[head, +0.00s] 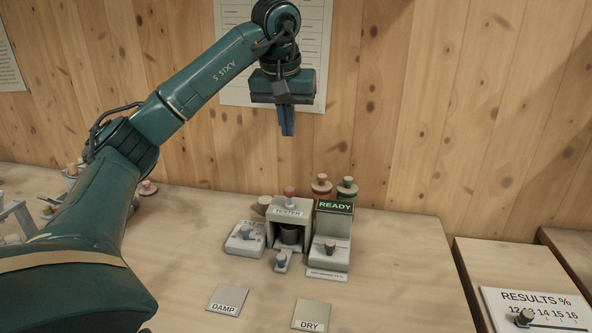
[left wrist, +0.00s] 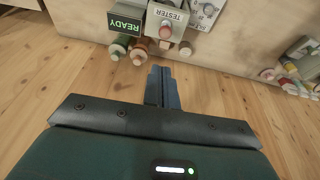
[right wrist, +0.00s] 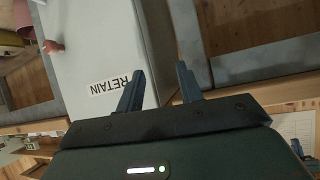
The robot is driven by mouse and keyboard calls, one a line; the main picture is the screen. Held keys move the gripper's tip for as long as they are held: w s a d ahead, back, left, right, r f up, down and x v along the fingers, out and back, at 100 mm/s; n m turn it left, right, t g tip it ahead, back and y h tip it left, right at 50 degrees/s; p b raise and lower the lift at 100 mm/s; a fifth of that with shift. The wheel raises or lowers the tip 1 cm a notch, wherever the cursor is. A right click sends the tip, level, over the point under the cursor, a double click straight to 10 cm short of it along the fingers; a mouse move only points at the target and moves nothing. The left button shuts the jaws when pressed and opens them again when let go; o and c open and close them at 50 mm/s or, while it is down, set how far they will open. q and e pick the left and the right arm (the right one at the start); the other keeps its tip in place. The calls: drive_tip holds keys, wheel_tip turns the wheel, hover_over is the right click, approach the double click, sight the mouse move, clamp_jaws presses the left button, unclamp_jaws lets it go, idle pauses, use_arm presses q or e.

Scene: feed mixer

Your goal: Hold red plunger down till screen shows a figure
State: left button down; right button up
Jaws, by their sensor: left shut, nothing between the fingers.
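The tester (head: 288,214) is a grey box on the bench with a dark cup inside its opening. Its red plunger (head: 289,191) stands up on top; the plunger also shows in the left wrist view (left wrist: 166,31). The screen (head: 335,205) beside it reads READY in green, also in the left wrist view (left wrist: 127,23). My left gripper (head: 287,134) is shut and empty, above the plunger and apart from it; its fingers show in the left wrist view (left wrist: 162,75). My right gripper (right wrist: 158,82) shows only in the right wrist view, fingers apart with nothing between them.
DAMP (head: 227,301) and DRY (head: 311,316) plates lie on the front of the bench. Capped bottles (head: 347,188) stand behind the screen. A RESULTS board (head: 537,309) lies at right. A box marked RETAIN (right wrist: 88,50) is near my right gripper.

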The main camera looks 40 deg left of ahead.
use_arm(q)
drive_tip(key=shift+s+a+r, duration=0.1)
drive_tip(key=shift+a+r, duration=0.15)
drive_tip(key=shift+a, duration=0.05)
approach(289, 188)
drive_tip(key=f, duration=0.1)
drive_tip(key=w+a+f, duration=0.1)
drive_tip(key=f, duration=0.1)
drive_tip(key=w+f, duration=0.1)
drive_tip(key=shift+w+a+f, duration=0.15)
drive_tip(key=shift+w+f, duration=0.1)
drive_tip(key=shift+f, duration=0.9)
wheel_tip(289, 188, down, 3)
drive_tip(key=shift+r+b, duration=0.1)
drive_tip(key=shift+b, duration=0.4)
